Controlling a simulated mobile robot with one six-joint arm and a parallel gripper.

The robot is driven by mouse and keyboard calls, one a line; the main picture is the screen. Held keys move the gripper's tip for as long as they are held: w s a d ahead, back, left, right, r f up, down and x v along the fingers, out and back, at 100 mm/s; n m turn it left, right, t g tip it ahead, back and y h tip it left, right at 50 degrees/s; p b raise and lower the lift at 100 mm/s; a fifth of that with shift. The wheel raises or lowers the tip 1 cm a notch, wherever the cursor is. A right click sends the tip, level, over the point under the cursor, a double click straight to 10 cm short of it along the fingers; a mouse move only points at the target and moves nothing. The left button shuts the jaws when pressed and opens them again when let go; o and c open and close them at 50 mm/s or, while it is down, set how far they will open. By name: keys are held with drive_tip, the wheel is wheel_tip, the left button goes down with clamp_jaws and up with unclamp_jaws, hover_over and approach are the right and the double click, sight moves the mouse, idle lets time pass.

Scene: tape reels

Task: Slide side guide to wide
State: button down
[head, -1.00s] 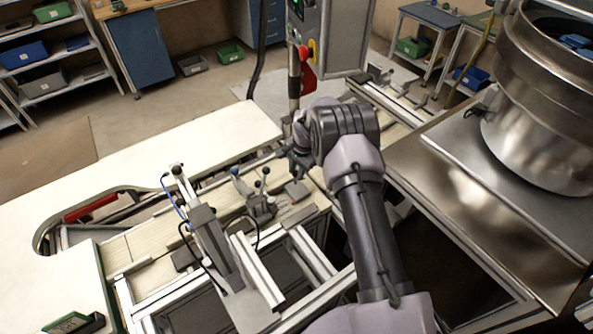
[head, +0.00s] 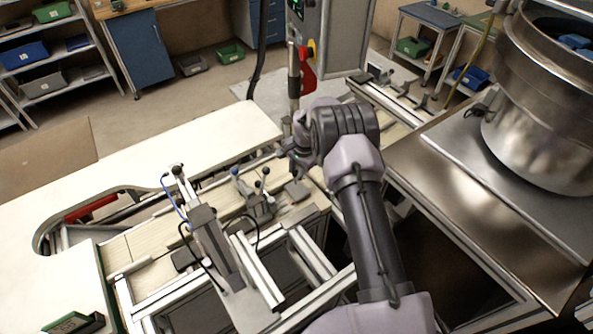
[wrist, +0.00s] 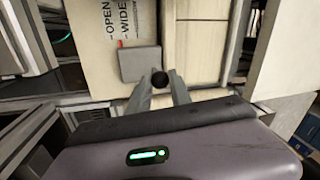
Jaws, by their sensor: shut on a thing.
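The side guide's round black knob (wrist: 161,80) sits between the two fingers of my gripper (wrist: 160,86) in the wrist view. The fingers are shut on it. A flat grey block (wrist: 140,64) adjoins the knob, with a small red mark at its upper left corner. Printed words "OPEN WIDE" (wrist: 116,18) show on the pale surface just beyond the block. In the head view my gripper (head: 299,158) is low over the conveyor line, and its fingertips are hard to make out. The grey block (head: 297,190) shows just below it there.
A clamp with black ball knobs (head: 260,203) stands left of my gripper. A grey upright device with cables (head: 212,240) is farther left. A control box on a post (head: 330,35) stands behind. A large metal bowl (head: 535,120) is at the right. The white tabletop (head: 170,160) is clear.

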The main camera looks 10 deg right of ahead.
drive_tip(key=shift+w+a+f+b, duration=0.2)
drive_tip(key=shift+w+b, duration=0.3)
drive_tip(key=shift+b, duration=0.65)
drive_tip(key=shift+w+r, duration=0.15)
drive_tip(key=c, duration=1.2)
unclamp_jaws()
drive_tip(key=shift+r, duration=0.1)
drive_tip(key=s+r, duration=0.1)
drive_tip(key=r, duration=0.4)
drive_tip(key=s+d+r+p, duration=0.1)
drive_tip(key=r, duration=0.5)
drive_tip(key=s+r, duration=0.1)
drive_tip(key=r, duration=0.5)
drive_tip(key=shift+d, duration=0.4)
